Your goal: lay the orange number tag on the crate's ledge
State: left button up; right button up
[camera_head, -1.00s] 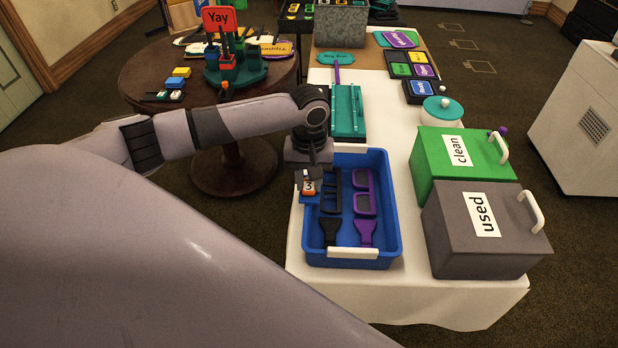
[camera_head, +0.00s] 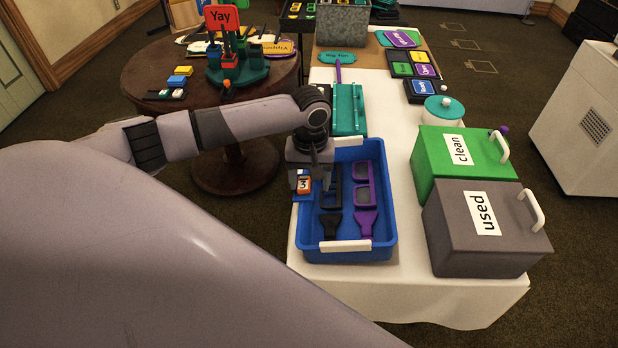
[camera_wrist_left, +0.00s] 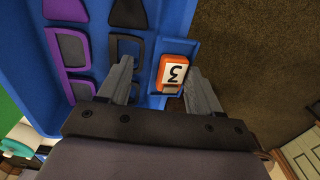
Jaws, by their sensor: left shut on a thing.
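The orange number tag (camera_head: 304,185) shows a dark 3 on white. It is at the left outer side of the blue crate (camera_head: 391,215), over the crate's small blue ledge (camera_head: 302,198). My left gripper (camera_head: 304,173) comes down from above and is shut on the tag. In the left wrist view the tag (camera_wrist_left: 172,72) is between the two fingers (camera_wrist_left: 160,92), with the blue ledge (camera_wrist_left: 187,52) under it. I cannot tell if the tag touches the ledge. My right gripper is not in view.
A round table (camera_head: 140,75) is at the left.

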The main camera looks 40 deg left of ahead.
aim_at(310, 184)
pick_arm(q)
notch_tip(310, 184, up, 13)
jog(key=shift+f, duration=0.2)
dwell(0.7)
